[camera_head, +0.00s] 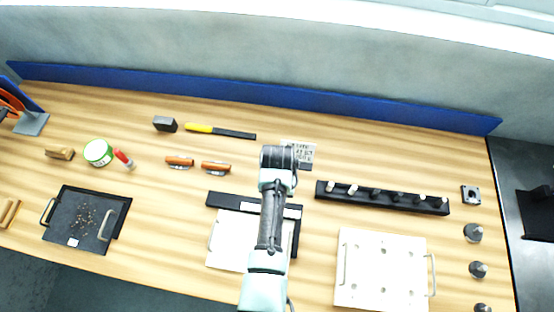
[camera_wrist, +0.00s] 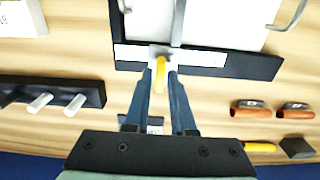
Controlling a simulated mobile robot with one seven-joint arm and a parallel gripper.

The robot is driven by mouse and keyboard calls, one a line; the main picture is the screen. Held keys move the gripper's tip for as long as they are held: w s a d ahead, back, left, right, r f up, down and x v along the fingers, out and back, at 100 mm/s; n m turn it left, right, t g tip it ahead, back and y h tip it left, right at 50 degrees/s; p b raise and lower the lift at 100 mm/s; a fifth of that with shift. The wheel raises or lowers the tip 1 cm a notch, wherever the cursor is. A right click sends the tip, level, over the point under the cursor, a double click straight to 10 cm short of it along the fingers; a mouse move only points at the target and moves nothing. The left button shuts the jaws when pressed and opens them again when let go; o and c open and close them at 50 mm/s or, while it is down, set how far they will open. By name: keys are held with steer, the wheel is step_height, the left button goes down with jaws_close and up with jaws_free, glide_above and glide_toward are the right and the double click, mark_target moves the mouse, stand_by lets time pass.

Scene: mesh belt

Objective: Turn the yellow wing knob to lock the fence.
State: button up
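The yellow wing knob (camera_wrist: 160,70) shows in the wrist view, at the middle of a black bar with a pale strip, which looks like the fence (camera_wrist: 262,66). My gripper (camera_wrist: 162,68) has its two blue-grey fingers on either side of the knob, close to it. Whether both fingers touch the knob is unclear. The knob's wing points roughly along the fingers, tilted slightly. In the head view my arm and gripper (camera_head: 276,175) cover the knob; the left end of the fence (camera_head: 222,200) shows beside the arm, along a light plate (camera_head: 228,242).
A black rack with several pegs (camera_head: 382,197) and a pale plate with handles (camera_head: 382,265) stand to the right. Two orange-handled tools (camera_head: 198,164), a yellow-handled tool (camera_head: 220,131) and a dark block (camera_head: 165,124) lie behind left. A printed card (camera_head: 302,152) lies behind my gripper.

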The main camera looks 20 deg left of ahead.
steer(key=shift+o, duration=1.3)
step_height(320, 180, up, 13)
steer(key=b, duration=0.2)
